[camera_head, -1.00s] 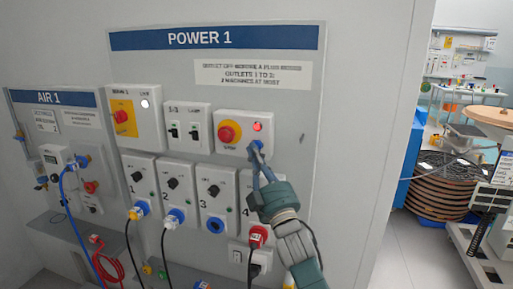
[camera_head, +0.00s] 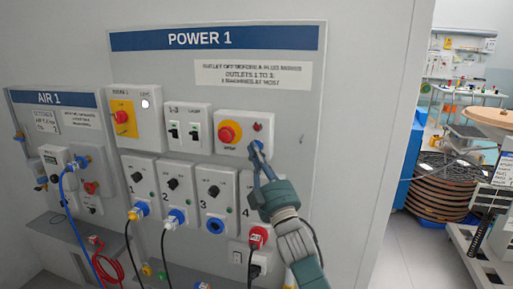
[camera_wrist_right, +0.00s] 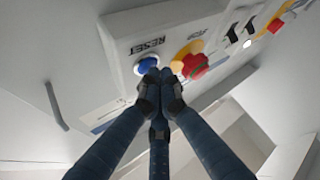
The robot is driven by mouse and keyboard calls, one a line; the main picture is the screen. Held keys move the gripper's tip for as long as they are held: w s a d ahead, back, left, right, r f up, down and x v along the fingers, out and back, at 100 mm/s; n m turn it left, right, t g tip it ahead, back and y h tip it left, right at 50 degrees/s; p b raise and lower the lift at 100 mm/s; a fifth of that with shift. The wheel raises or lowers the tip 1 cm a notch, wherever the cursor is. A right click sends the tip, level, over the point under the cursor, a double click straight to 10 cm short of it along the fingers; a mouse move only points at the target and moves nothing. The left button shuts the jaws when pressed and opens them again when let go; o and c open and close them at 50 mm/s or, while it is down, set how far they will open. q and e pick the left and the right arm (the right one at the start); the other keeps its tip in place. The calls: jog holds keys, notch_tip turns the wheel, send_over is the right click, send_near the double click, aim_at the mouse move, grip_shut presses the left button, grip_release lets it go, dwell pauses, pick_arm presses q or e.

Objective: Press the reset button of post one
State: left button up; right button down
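The blue reset button (camera_wrist_right: 147,66) sits on a white box (camera_head: 236,120) on the POWER 1 panel, beside a red stop knob on a yellow collar (camera_head: 229,132). In the wrist view the word RESET is by the button. My right gripper (camera_wrist_right: 160,76) is shut with its fingertips together and nothing between them. The tips are right at the button and partly cover it; whether they touch it I cannot tell. In the head view the gripper (camera_head: 257,148) reaches up to the box from below. The small lamp (camera_head: 257,127) above the button is dark red, unlit.
Below are numbered outlet boxes (camera_head: 213,190), some with plugs and cables. A main switch box (camera_head: 135,116) and a lamp switch box (camera_head: 188,128) are to the left. The AIR 1 panel (camera_head: 55,97) is further left. Open floor and cable reels (camera_head: 440,190) lie at right.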

dwell(0.4)
jog(key=shift+s+a+p, duration=0.2)
jog(key=shift+s+p, duration=0.1)
jog(key=shift+s, duration=0.4)
jog(key=s, duration=0.1)
jog(key=s+a+p, duration=0.1)
jog(key=s, duration=0.2)
jog(key=shift+s+a+p, duration=0.25)
jog(key=shift+s+p, duration=0.1)
jog(key=shift+p, duration=0.05)
